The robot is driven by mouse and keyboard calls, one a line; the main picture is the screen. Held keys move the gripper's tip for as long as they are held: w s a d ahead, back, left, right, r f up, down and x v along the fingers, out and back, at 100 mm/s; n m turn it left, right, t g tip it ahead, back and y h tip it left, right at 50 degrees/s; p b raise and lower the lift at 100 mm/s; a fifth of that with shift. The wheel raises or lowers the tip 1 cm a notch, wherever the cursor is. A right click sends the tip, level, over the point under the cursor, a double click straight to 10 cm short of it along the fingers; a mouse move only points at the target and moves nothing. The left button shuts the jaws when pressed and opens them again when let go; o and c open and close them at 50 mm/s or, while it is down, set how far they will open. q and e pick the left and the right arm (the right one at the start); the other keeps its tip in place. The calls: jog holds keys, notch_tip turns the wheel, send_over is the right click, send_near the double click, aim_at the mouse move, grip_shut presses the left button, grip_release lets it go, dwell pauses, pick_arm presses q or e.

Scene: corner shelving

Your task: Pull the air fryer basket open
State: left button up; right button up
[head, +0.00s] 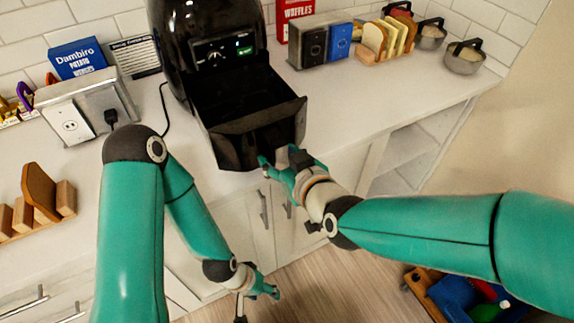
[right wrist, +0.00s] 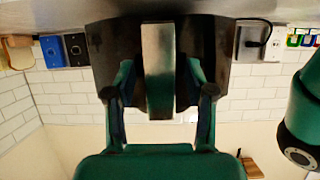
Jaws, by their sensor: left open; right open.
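The black air fryer (head: 215,45) stands on the white counter against the tiled wall. Its basket (head: 262,128) is slid out toward me, and its dark inside shows. In the right wrist view, the basket's grey handle (right wrist: 158,75) stands between the two fingers of my right gripper (right wrist: 158,95). Those fingers are apart, with gaps beside the handle. In the head view, my right gripper (head: 280,164) is at the basket's front and hides most of the handle. My left gripper (head: 258,292) is open and empty, hanging low in front of the cabinets, away from the basket.
An outlet box (head: 85,105) with a plugged-in cord is at left. A crate of coloured items (head: 460,295) is on the floor.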

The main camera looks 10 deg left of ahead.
jog(key=v, duration=1.1)
jog(key=shift+s, duration=0.2)
jog(key=shift+w+d, duration=0.1)
jog(key=shift+d, duration=0.1)
jog(key=w+d+f+m+g+h, duration=0.25)
jog(key=d+f, duration=0.35)
jog(key=f, duration=0.4)
jog(key=w+d+f+m+g+h, duration=0.1)
jog(key=w+d+f+m+h, duration=0.3)
jog(key=f, duration=0.7)
jog(key=s+d+f+m+g+y, duration=0.1)
jog(key=s+d+f+m+g, duration=0.1)
jog(key=s+f, duration=0.5)
jog(key=s+d+f+m+g, duration=0.2)
jog(key=s+d+f+g, duration=0.2)
jog(key=s+f, duration=0.4)
notch_tip(320, 180, down, 4)
jog(key=shift+s+y+p, duration=0.15)
jog(key=shift+y+p, duration=0.15)
jog(key=shift+y, duration=0.05)
jog(key=shift+d, duration=0.1)
